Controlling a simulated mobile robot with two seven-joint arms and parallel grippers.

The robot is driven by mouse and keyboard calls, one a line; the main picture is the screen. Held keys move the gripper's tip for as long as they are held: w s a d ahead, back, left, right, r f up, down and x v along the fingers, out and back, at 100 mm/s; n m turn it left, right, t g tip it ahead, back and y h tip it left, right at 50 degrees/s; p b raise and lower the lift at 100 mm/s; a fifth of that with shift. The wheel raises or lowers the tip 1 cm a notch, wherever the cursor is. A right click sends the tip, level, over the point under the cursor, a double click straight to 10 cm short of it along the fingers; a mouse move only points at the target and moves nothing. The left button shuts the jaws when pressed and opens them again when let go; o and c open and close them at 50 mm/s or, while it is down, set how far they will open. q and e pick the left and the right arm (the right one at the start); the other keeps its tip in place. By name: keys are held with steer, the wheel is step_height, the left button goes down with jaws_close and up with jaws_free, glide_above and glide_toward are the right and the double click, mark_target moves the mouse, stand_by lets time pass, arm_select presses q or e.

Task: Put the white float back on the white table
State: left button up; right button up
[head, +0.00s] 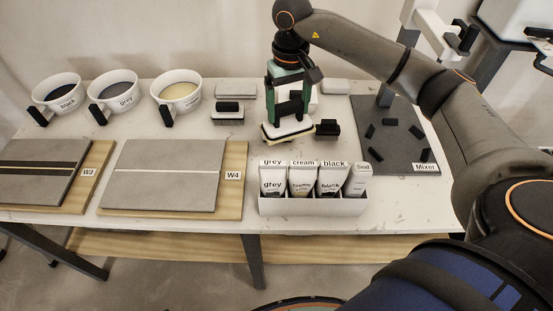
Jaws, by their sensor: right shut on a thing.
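The white float (289,131) is a pale block with a yellowish underside and a dark handle. My right gripper (290,110), with green fingers, is above it and shut on its handle. The float is slightly tilted in the picture and is low over the middle of the white table (206,148). I cannot tell whether its underside touches the table. The gripper hides most of the handle. My left gripper is not in view.
A black-handled block (228,117) stands left of the float and a dark block (327,130) stands close on its right. A carton of labelled bags (312,204) is in front. Tile board W4 (232,196), cups (178,94) and the mixer plate (397,155) surround the area.

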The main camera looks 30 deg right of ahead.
mark_target(291, 126)
steer(key=f, duration=0.2)
steer(key=s+f+b, duration=0.1)
steer(key=f, duration=0.2)
steer(key=shift+s+f, duration=0.15)
step_height(291, 126, down, 9)
steer(key=shift+r+p, duration=0.1)
steer(key=shift+p, duration=0.35)
steer(key=shift+f, duration=0.35)
steer(key=o, duration=1.5)
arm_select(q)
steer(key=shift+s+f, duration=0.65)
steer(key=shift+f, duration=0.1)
